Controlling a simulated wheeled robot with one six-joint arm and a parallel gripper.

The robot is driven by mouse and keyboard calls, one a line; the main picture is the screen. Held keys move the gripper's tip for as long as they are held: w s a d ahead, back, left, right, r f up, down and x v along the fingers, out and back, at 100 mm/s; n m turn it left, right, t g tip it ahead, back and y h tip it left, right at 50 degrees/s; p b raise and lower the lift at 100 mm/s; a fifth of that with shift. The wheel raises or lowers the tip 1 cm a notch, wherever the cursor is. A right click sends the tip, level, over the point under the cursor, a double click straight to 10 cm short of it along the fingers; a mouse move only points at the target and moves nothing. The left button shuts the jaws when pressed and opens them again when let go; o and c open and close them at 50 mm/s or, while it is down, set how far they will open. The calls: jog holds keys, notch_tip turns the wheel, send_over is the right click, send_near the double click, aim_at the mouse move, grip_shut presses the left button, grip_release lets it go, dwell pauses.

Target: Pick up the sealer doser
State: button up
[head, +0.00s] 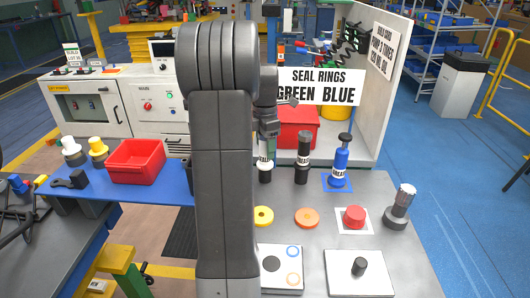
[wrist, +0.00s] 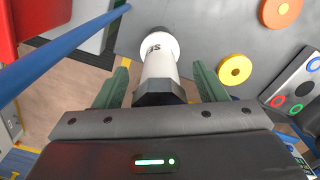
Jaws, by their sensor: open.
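The sealer doser shows in the wrist view as a white cylinder (wrist: 158,62) with a black near end and lettering of which "SE" is legible. It lies between the two green fingers of my gripper (wrist: 160,80), which are open, with a gap visible on both sides. In the head view, my gripper (head: 267,120) is just above a doser with a white label (head: 264,160), partly hidden by my arm. A dark doser (head: 302,160) and a blue doser (head: 340,162) stand to its right.
A yellow ring (head: 263,216), an orange ring (head: 307,218) and a red piece (head: 354,217) lie nearer on the grey bench. A dark cylinder with a pale top (head: 399,205) stands at right. Red bins (head: 136,161) (head: 297,128) and a sign panel (head: 319,88) are close by.

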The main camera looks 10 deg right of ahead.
jog(key=shift+f, duration=0.1)
jog(key=c, duration=1)
